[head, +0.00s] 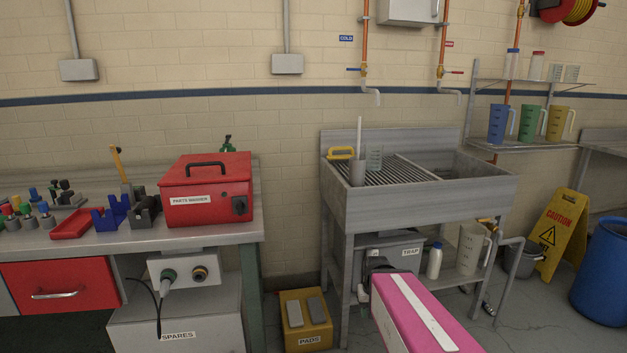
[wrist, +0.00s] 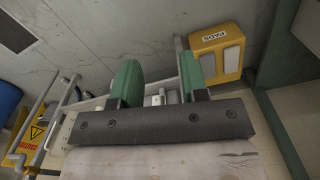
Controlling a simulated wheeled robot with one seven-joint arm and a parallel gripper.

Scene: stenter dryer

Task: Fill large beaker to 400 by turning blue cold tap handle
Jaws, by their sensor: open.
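The blue cold tap handle (head: 353,69) is on the left copper pipe under the COLD label, above a sink (head: 420,205). Its pale spout (head: 374,97) points down over the sink's left part.
A red-handled tap (head: 453,72) is to the right. Coloured jugs (head: 530,123) sit on a right shelf. A yellow PADS box (head: 305,320) is on the floor.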

